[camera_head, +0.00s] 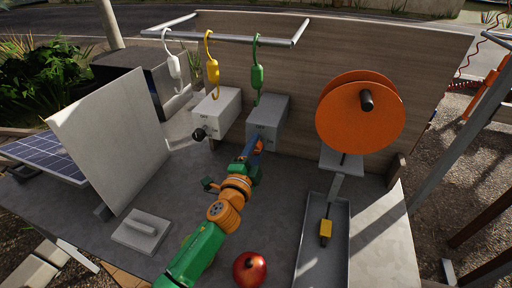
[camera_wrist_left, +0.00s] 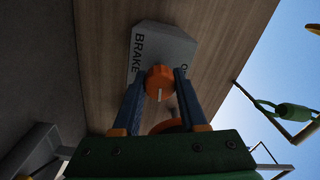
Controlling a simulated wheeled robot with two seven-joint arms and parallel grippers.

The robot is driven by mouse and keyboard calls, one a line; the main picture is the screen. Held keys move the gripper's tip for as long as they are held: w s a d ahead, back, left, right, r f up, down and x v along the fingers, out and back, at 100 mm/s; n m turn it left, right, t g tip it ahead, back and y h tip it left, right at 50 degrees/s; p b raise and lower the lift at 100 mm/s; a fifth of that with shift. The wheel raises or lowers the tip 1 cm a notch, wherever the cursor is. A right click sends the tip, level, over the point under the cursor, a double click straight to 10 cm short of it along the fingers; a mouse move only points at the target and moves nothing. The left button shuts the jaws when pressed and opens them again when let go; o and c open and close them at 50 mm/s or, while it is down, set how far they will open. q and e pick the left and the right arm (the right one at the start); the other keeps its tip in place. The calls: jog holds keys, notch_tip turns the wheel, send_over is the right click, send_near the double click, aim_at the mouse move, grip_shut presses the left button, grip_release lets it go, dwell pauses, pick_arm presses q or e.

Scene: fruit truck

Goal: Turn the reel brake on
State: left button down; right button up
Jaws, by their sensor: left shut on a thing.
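The grey brake box (camera_head: 270,108) stands on the table against the wooden board, below the green hook. In the left wrist view the box (camera_wrist_left: 172,45) shows the word BRAKE and an orange knob (camera_wrist_left: 160,80) with a white mark on its face. My left gripper (camera_head: 258,146) reaches the front of the box. In the left wrist view its blue fingers (camera_wrist_left: 158,84) stand on both sides of the knob and are shut on it. The orange reel (camera_head: 345,122) stands to the right. My right gripper is in neither view.
A second grey box (camera_head: 216,110) with a black knob stands left of the brake box. White, yellow and green hooks (camera_head: 257,78) hang from a rail above. A red apple (camera_head: 250,268) and a grey tray (camera_head: 310,262) lie in front. A light panel (camera_head: 110,140) stands left.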

pick_arm(q)
jog(key=shift+r+m, duration=0.15)
jog(key=shift+m, duration=0.65)
jog(key=shift+r, duration=0.1)
jog(key=c, duration=0.6)
grip_release()
jog(key=shift+w, duration=0.1)
jog(key=shift+o, duration=0.7)
jog(key=shift+w+f, duration=0.1)
jog(key=shift+f, duration=0.1)
jog(key=v, duration=0.7)
jog(key=shift+p, duration=0.4)
jog(key=shift+a, duration=0.1)
